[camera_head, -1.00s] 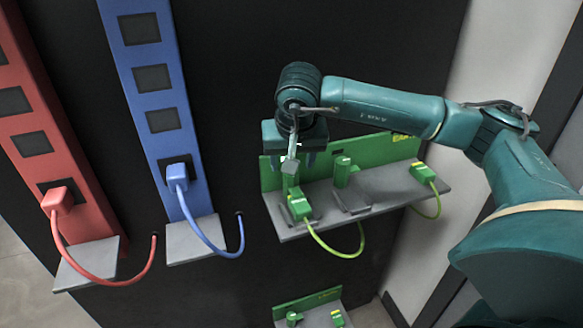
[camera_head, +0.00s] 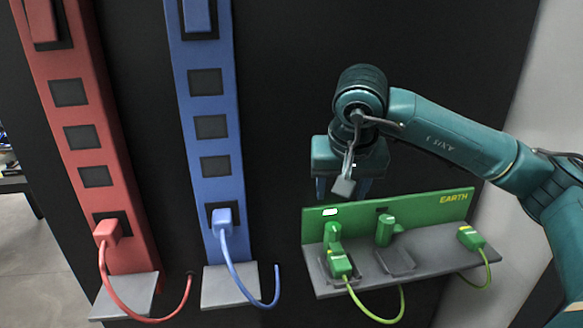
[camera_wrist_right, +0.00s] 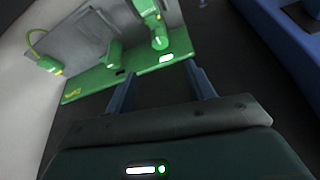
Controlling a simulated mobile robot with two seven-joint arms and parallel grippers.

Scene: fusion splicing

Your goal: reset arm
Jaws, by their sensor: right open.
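My right gripper (camera_head: 343,192) hangs just above the left part of the green EARTH panel (camera_head: 425,211) in the head view, with its two fingers apart and nothing between them. In the right wrist view the fingers (camera_wrist_right: 160,82) are spread and empty, with the green panel (camera_wrist_right: 92,83) beyond them. A green plug (camera_head: 339,264) with a yellow-green cable stands on the panel's grey shelf (camera_head: 446,248) at its left. A second green plug (camera_head: 468,238) sits at the right end. My left gripper is not in view.
A blue strip (camera_head: 212,184) and a red strip (camera_head: 86,155) with dark sockets stand to the left. A blue plug (camera_head: 223,222) and a red plug (camera_head: 107,232) sit in their low sockets, with cables looping down. A pale wall (camera_head: 515,120) is at right.

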